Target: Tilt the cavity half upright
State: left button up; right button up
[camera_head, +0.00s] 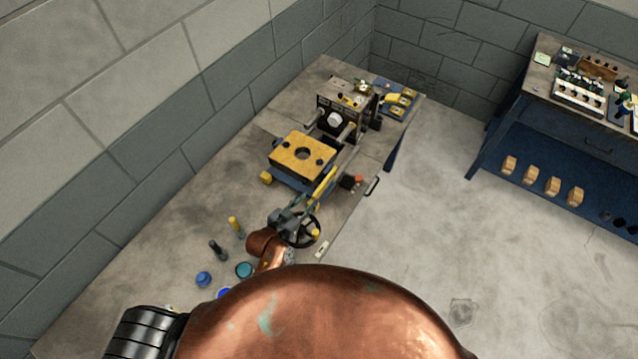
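A block with a yellow top face and a dark round hole in its middle, which looks like the cavity half (287,157), lies flat on a blue base on the bench. Behind it stands an upright dark mould block (339,104) with a pale round piece and guide bars on its front. My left gripper (296,213) is in front of the cavity half, close to a black handwheel (312,231) with a yellow knob. The gripper is small and partly overlaps the wheel; I cannot tell whether its fingers are shut or touching it. My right gripper is not in view.
The bench (165,240) runs along the block wall. A blue tray (400,98) with yellow parts lies at the back. Another blue bench (540,85) stands right; floor between is clear.

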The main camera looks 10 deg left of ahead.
aim_at(315, 194)
pick_arm(q)
jog(key=x, duration=0.7)
jog(key=shift+w+d, duration=0.1)
jog(key=shift+w, duration=0.1)
grip_shut()
dwell(0.5)
